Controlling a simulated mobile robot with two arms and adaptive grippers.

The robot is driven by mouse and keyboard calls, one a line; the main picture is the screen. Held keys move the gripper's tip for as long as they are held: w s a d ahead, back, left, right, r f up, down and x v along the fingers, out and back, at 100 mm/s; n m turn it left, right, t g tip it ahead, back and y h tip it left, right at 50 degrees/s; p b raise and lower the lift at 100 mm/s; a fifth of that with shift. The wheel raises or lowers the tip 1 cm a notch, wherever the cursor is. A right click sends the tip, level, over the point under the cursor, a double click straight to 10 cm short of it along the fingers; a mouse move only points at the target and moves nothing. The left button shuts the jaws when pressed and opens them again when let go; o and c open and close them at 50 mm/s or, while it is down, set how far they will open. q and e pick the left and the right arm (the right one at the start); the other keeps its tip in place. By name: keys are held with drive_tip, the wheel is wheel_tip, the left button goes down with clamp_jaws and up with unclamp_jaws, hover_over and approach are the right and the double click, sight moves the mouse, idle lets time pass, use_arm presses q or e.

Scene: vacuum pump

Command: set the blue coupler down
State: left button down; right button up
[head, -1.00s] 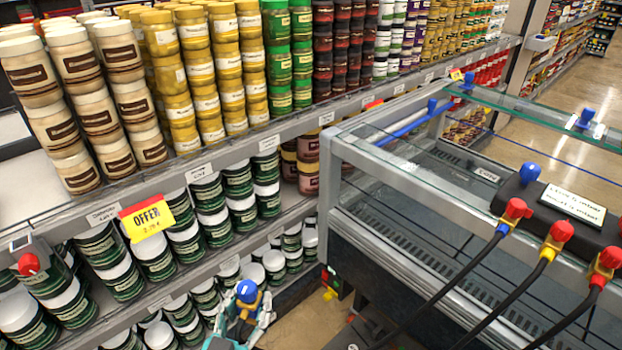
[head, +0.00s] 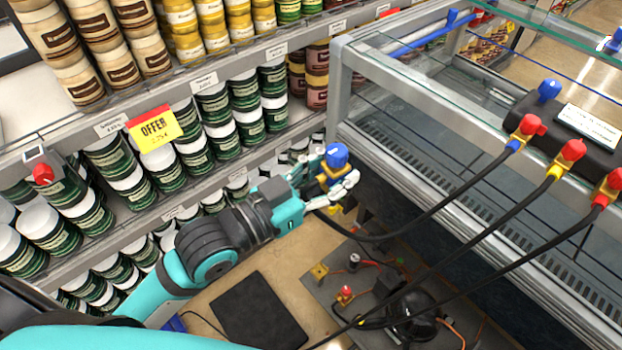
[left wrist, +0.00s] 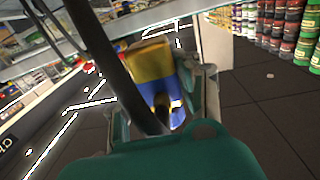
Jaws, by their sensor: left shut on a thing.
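The blue coupler (head: 336,157) has a blue cap and a yellow body. My left gripper (head: 334,182) is shut on it and holds it up in the air, near the left end of the glass-sided case. A black hose runs from beside the coupler to the right. In the left wrist view the coupler's yellow and blue body (left wrist: 153,62) sits between the fingers of the left gripper (left wrist: 168,92). The hose crosses in front and hides part of it. My right gripper is not in view.
A glass-sided case (head: 440,135) stands to the right. A black manifold (head: 560,122) with red, yellow and blue fittings and several hoses sits over it. A grey board with a black pump (head: 412,312) is below. A dark flat pad (head: 258,312) lies on the floor. Shelves of jars line the left.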

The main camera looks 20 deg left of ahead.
use_arm(q)
drive_tip(key=shift+w+d+r+m+h, duration=0.15)
drive_tip(key=shift+d+r+m+h, duration=0.15)
drive_tip(key=shift+d, duration=0.05)
drive_tip(key=shift+d+f+g, duration=0.1)
drive_tip(key=shift+d+g, duration=0.1)
drive_tip(key=shift+g, duration=0.1)
drive_tip(key=w+d+f+m+g+h, duration=0.3)
drive_tip(key=w+f+m+g+h, duration=0.1)
drive_tip(key=g, duration=0.1)
drive_tip(key=shift+d+f+m, duration=0.3)
drive_tip(key=shift+d+f, duration=0.05)
drive_tip(key=shift+r+m+g+h, duration=0.1)
drive_tip(key=shift+m+g+h, duration=0.35)
drive_tip(key=shift+g, duration=0.35)
